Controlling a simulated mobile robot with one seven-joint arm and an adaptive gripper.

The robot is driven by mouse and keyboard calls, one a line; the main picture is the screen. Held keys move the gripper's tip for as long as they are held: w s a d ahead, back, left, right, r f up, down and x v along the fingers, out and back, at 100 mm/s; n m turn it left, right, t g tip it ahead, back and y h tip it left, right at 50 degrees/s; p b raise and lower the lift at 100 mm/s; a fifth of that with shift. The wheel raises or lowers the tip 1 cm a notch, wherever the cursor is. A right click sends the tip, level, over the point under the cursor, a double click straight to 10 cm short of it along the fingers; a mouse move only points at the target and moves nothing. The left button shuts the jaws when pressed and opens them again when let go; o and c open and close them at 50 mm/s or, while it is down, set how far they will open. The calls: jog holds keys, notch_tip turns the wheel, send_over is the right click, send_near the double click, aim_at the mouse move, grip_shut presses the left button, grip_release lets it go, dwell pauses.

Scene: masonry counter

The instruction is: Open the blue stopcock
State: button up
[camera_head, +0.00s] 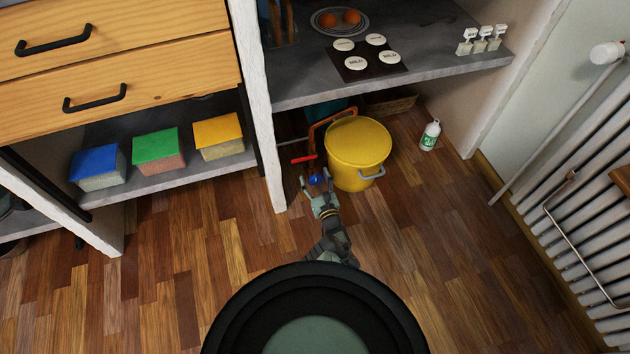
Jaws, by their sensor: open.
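The blue stopcock (315,180) shows as a small blue handle under the counter, just left of the yellow bucket. My gripper (318,187) is open, with its fingertips right at the blue handle. Whether the fingers touch it or only surround it I cannot tell, as the gripper covers part of it. A red handle (303,159) sits just above and left of the blue one, on the copper pipe (316,134).
The yellow bucket (357,148) stands close to the right of my gripper. The white counter leg (268,165) is close on the left. A white bottle (430,135) stands further right. The grey counter shelf (440,75) overhangs behind. The wooden floor in front is clear.

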jog(key=shift+w, duration=0.1)
jog(key=c, duration=1.1)
jog(key=n, duration=0.4)
jog(key=shift+a+n, duration=0.15)
jog(key=shift+n, duration=2.45)
